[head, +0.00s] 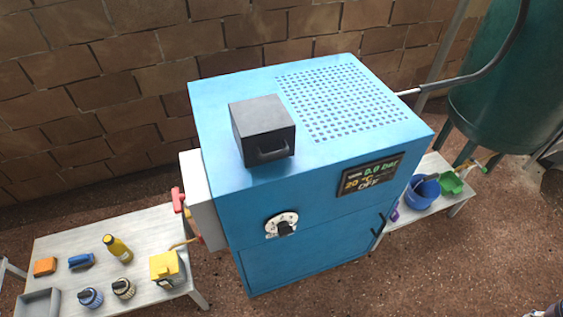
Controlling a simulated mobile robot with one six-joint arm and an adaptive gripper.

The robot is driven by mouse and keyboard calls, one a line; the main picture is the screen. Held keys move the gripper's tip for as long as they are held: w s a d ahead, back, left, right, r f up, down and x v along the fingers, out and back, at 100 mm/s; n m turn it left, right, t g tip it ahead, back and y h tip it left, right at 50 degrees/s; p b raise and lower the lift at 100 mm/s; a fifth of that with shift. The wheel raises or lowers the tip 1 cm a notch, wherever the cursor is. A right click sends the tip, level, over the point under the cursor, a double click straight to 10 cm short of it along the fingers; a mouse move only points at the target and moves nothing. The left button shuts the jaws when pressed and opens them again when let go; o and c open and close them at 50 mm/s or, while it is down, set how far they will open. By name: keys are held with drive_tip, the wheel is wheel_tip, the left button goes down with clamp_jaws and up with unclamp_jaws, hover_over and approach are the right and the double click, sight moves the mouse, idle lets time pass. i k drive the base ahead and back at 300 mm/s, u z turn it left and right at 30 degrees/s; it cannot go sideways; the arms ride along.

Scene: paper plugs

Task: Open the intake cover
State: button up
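The blue machine (290,215) stands in the middle of the head view. A dark grey box-shaped cover (262,117) with a handle (270,152) on its front face sits on the left part of the machine's top. It looks like the intake cover and appears closed, with no gap showing around it. Whatever is under it is hidden. My gripper cannot be made out in this view.
A perforated grille (340,102) covers the top's right part. A bench (60,250) with bottles and tools stands left; another with bowls (424,190) stands right, near a green tank (510,90).

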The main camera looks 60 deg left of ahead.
sight(264, 131)
drive_tip(key=z, duration=0.05)
drive_tip(key=k, duration=1.25)
drive_tip(key=u, duration=2.3)
drive_tip(key=i, duration=0.45)
drive_tip(key=z, duration=0.35)
